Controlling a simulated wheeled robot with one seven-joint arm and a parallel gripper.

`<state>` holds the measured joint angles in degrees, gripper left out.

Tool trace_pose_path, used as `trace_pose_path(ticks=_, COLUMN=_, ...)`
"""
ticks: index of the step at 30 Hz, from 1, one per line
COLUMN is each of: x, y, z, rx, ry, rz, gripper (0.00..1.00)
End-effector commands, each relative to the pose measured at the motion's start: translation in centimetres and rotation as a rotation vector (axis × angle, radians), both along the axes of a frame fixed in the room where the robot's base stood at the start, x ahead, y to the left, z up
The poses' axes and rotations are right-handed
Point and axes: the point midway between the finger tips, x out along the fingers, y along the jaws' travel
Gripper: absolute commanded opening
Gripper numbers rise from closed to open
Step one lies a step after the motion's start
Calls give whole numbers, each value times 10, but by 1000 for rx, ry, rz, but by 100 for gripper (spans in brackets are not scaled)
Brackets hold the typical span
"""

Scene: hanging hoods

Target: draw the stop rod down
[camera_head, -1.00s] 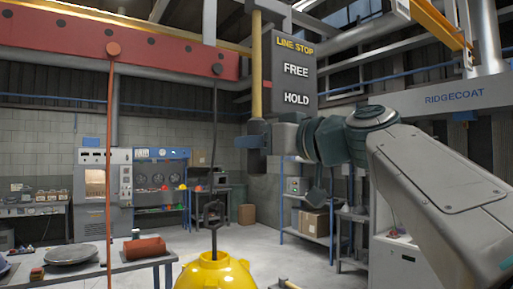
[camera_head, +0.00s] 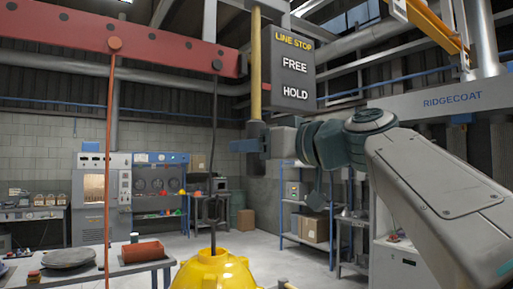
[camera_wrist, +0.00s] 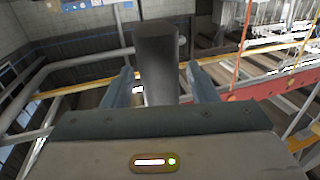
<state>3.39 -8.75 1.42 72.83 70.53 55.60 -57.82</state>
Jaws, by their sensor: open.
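The stop rod (camera_head: 255,70) is a yellow upright rod beside the dark LINE STOP panel (camera_head: 291,75). A small red mark (camera_head: 268,87) by the rod is level with the space between FREE and HOLD, closer to HOLD. A dark round grip is at the rod's lower end, partly hidden by my gripper (camera_head: 246,145) in the head view. In the wrist view the dark grip (camera_wrist: 158,60) stands between the two blue-grey fingers of my gripper (camera_wrist: 160,90). The jaws are open, with a gap showing on each side of the grip.
A red beam (camera_head: 150,45) spans the upper left, with an orange-red rope (camera_head: 109,160) and a dark line hanging from it. A yellow dome (camera_head: 215,275) is below. A table (camera_head: 85,272) stands at lower left; shelves (camera_head: 305,215) stand behind my arm.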

Motion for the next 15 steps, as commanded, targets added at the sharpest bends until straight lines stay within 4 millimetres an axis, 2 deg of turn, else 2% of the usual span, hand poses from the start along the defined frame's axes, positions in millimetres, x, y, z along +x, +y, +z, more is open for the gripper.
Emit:
trace_pose_path(ticks=7, x=-15, y=-18, z=-1, rx=2, ry=-4, rz=-3, gripper=53)
trace_pose_path(ticks=15, x=-55, y=-65, z=-2, rx=1, ry=-3, rz=-4, gripper=53)
